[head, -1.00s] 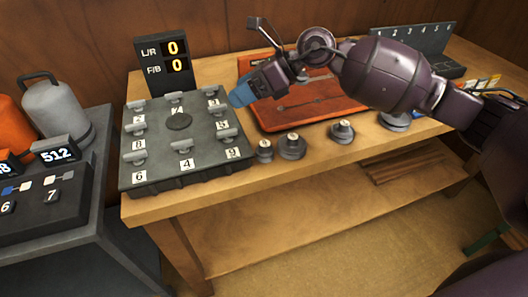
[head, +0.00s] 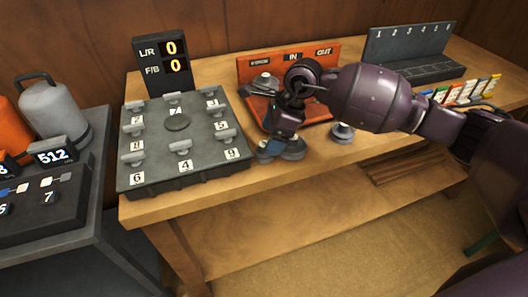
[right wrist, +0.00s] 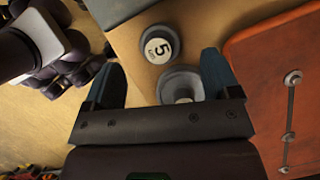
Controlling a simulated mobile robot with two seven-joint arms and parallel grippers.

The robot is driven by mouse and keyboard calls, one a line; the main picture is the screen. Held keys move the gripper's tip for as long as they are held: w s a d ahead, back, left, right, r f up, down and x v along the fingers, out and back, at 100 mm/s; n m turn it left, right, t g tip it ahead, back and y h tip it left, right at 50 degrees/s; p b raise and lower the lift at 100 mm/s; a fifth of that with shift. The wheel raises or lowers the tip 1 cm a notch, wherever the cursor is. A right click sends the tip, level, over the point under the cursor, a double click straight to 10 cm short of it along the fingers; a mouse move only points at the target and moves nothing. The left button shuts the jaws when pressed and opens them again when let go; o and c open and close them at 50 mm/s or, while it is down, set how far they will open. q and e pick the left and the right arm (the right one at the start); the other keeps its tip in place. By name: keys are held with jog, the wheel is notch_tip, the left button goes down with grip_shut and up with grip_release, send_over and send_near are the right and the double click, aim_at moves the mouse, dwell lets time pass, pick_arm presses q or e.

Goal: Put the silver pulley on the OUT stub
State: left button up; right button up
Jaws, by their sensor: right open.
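My right gripper (head: 272,150) is open and points down at the table front, between the grey numbered box and the orange board (head: 318,105). In the right wrist view its blue fingertips (right wrist: 160,80) are apart, with nothing held. A grey round piece with a central knob (right wrist: 180,84) shows between them, close to the right one. Another grey round piece (head: 342,132) stands further right. I cannot tell which is the silver pulley. The OUT label (head: 323,51) shows on the board; my arm hides the OUT stub. My left gripper is not in view.
The grey box (head: 185,150) with numbered knobs stands left, a display (head: 163,65) behind it. A slotted dark rack (head: 415,55) and coloured tags (head: 465,90) are back right. The table's front right is clear.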

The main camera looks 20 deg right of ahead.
aim_at(262, 148)
jog(key=shift+x, duration=2.7)
jog(key=shift+a+r, duration=0.15)
jog(key=shift+a, duration=0.05)
jog(key=c, duration=1.2)
jog(key=shift+r, duration=0.1)
jog(key=shift+c, duration=0.2)
